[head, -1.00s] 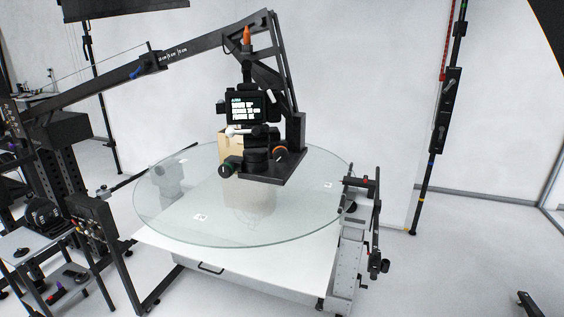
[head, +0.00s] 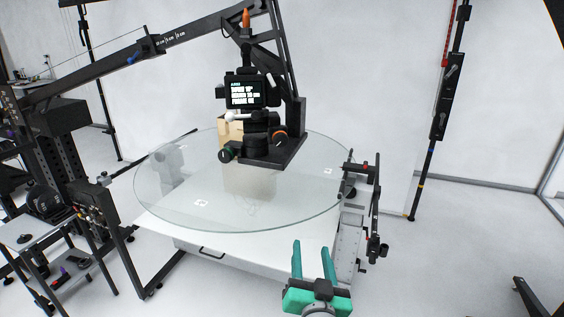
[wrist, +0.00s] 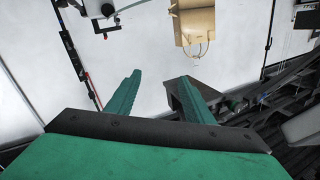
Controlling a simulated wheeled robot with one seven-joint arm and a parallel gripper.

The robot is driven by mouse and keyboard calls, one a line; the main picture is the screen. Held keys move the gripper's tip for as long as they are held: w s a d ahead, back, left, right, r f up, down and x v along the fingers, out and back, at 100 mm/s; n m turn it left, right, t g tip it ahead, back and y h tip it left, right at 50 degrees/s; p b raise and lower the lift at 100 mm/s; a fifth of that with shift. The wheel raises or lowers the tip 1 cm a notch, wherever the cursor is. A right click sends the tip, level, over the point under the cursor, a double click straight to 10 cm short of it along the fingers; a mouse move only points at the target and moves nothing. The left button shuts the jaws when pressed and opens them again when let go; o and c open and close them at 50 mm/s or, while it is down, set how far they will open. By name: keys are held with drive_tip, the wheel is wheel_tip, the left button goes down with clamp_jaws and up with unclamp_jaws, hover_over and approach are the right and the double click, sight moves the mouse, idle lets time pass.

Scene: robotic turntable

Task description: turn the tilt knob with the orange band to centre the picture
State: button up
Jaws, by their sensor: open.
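The tilt knob with the orange band (head: 279,137) sits on the right side of the black camera head, above the glass turntable. A second knob with a green band (head: 226,155) is at the lower left of the same head. The camera (head: 245,92) has a lit screen with white text, too small to read. My gripper (head: 312,246) is open and empty at the bottom of the head view, in front of the turntable and well apart from the knob. In the wrist view its two green fingers (wrist: 157,98) are spread, and I cannot make out the knob there.
The round glass turntable (head: 180,205) stands on a white table. A black bracket with handles (head: 374,205) rises at its right edge. A tan box (wrist: 194,22) shows in the wrist view.

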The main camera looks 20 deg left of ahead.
drive_tip(key=w+a+r+n+y, duration=0.2)
drive_tip(key=a+r, duration=0.1)
drive_tip(key=r, duration=0.9)
drive_tip(key=n+g, duration=0.1)
drive_tip(key=n, duration=0.1)
approach(281, 142)
drive_tip(key=shift+y, duration=0.4)
drive_tip(key=x, duration=0.8)
drive_tip(key=shift+w+f, duration=0.15)
drive_tip(key=shift+w, duration=0.3)
drive_tip(key=c, duration=1.1)
